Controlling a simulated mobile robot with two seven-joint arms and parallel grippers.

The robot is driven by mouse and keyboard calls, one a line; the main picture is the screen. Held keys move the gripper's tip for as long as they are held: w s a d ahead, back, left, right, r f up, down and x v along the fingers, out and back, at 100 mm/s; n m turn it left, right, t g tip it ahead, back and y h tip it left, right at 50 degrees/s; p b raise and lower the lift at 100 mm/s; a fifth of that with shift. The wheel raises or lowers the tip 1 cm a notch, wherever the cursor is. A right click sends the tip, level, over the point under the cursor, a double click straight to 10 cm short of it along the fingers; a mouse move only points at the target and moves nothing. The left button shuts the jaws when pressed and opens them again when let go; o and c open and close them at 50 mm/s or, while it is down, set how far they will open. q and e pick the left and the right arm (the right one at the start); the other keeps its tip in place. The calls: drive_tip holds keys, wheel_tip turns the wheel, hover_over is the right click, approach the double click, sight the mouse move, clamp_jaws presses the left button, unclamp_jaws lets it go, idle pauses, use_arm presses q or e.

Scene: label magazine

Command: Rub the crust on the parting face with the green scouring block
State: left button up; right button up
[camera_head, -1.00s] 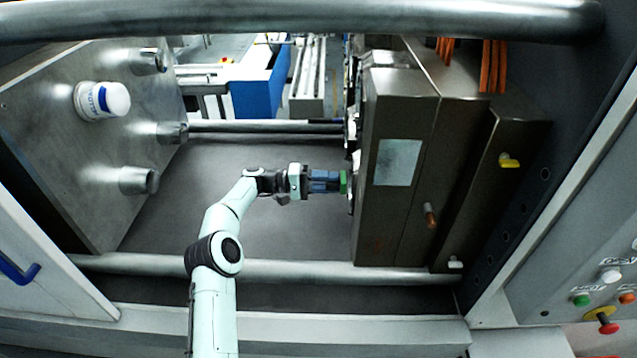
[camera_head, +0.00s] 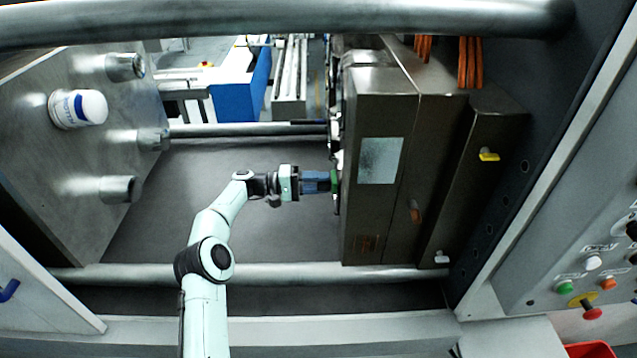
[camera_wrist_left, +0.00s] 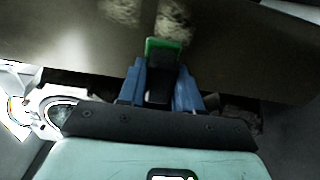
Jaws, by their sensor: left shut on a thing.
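My left gripper (camera_head: 322,182) is shut on the green scouring block (camera_head: 335,181). In the left wrist view the block's green edge (camera_wrist_left: 166,43) shows beyond the blue fingers (camera_wrist_left: 160,82), with a dark part between them. The block is at the left side of the brown mould half (camera_head: 362,215), whose parting face is nearly edge-on in the head view. In the left wrist view the parting face (camera_wrist_left: 235,45) spans the top, with rough pale patches (camera_wrist_left: 173,20) just beyond the block. These look like crust. I cannot tell whether the block touches the face. My right gripper is not in view.
A steel tie bar (camera_head: 250,271) runs below my arm, and another (camera_head: 250,130) runs behind it. The left platen (camera_head: 60,165) carries several metal pins and a white tub (camera_head: 78,109). The space between platen and mould is open. A button panel (camera_head: 560,250) stands at right.

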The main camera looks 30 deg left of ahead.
sight(332, 190)
use_arm(q)
drive_tip(key=shift+x, duration=1.05)
drive_tip(key=shift+s+d+f+b, duration=0.1)
drive_tip(key=shift+s+d+b, duration=0.05)
drive_tip(key=shift+s+b, duration=0.35)
drive_tip(key=shift+s+d+f+b, duration=0.1)
drive_tip(key=shift+s+d+b, duration=0.1)
drive_tip(key=shift+s+b, duration=0.3)
drive_tip(key=shift+s+d+b, duration=0.1)
drive_tip(key=shift+d+b, duration=0.1)
drive_tip(key=shift+b, duration=0.6)
drive_tip(key=shift+s+d+b, duration=0.25)
drive_tip(key=shift+s+b, duration=0.25)
drive_tip(key=shift+b, duration=0.2)
drive_tip(key=shift+s+d+r+b, duration=0.1)
drive_tip(key=shift+r+b, duration=0.05)
drive_tip(key=shift+b, duration=0.15)
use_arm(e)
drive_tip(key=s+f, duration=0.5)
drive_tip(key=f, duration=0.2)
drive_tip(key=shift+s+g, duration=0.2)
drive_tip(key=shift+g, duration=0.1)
